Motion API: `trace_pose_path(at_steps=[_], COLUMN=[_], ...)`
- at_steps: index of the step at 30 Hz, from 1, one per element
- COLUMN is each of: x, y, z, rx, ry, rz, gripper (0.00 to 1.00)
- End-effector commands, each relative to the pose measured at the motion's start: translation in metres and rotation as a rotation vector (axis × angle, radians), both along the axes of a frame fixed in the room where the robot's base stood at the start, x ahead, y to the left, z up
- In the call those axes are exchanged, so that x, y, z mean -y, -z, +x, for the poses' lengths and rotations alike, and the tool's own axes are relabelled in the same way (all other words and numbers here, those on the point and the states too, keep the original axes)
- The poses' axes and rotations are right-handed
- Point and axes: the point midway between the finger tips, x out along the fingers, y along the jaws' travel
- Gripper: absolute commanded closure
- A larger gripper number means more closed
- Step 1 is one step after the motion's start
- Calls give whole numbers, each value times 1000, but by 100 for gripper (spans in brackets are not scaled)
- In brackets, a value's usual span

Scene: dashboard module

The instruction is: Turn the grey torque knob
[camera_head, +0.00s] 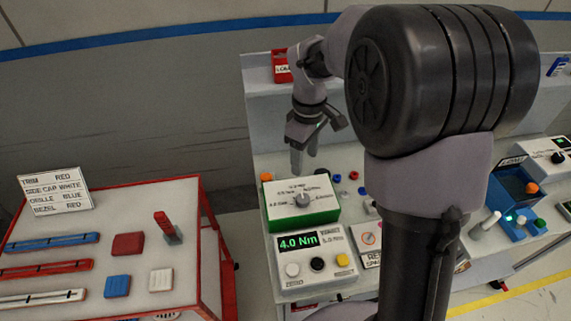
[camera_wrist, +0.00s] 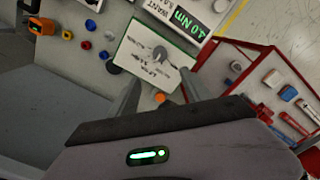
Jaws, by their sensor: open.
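The grey torque knob (camera_head: 302,199) sits on the white sloped face of a green-sided box (camera_head: 318,216), with scale marks around it. It also shows in the wrist view (camera_wrist: 160,53), just beyond the fingertips. My gripper (camera_head: 305,156) is open and empty, above and behind the box in the head view. In the wrist view its two fingers (camera_wrist: 159,78) are spread wide, apart from the knob, with the dial face between and beyond them.
White, black and yellow buttons (camera_head: 317,264) line the panel below the display. Small red and blue buttons (camera_head: 338,178) lie right of the box. A red-framed cart (camera_head: 205,235) with coloured parts stands left. A blue fixture (camera_head: 515,190) is at right. My arm hides part of the bench.

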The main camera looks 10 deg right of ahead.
Motion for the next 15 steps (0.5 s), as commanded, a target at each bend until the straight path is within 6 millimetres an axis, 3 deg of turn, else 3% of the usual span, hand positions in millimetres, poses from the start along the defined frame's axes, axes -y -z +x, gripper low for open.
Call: trace_pose_path(at_steps=[1, 9, 15], x=[0, 0, 0], y=[19, 102, 145], z=[-1, -2, -1], rx=[-5, -5, -3], ry=[0, 2, 3], rz=[-1, 1, 1], gripper=[43, 43, 43])
